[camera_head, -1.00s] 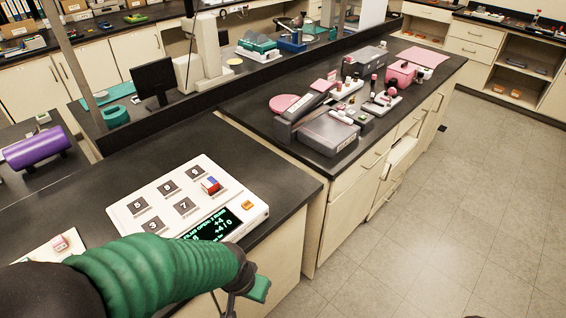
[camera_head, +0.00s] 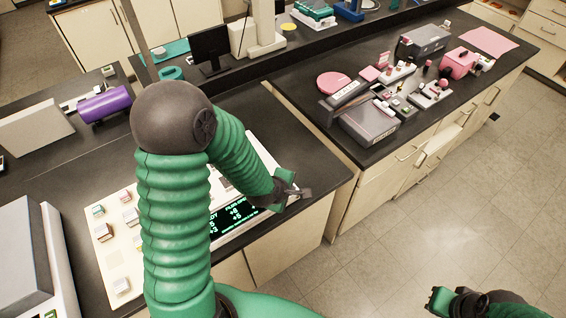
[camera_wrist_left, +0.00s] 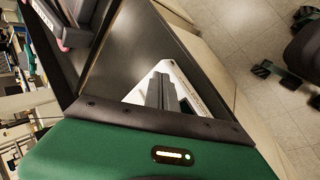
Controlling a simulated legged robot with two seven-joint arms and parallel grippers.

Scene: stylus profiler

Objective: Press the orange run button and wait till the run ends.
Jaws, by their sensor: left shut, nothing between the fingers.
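The white profiler panel (camera_head: 264,156) lies on the black bench, largely covered by my left arm. Its dark display (camera_head: 232,217) shows green text, too small to read fully. My left gripper (camera_head: 300,192) is shut and empty at the panel's right corner. The orange run button is not visible; it is hidden behind the gripper and wrist. In the left wrist view, the shut fingers (camera_wrist_left: 164,92) point over the corner of the white panel (camera_wrist_left: 194,90). Whether they touch it I cannot tell. My right gripper (camera_head: 440,300) is at the lower right, over the floor.
A grey-white box (camera_head: 22,262) stands at the left edge. The neighbouring bench holds a grey instrument (camera_head: 370,122) and pink items. A gap with open floor lies right of my bench.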

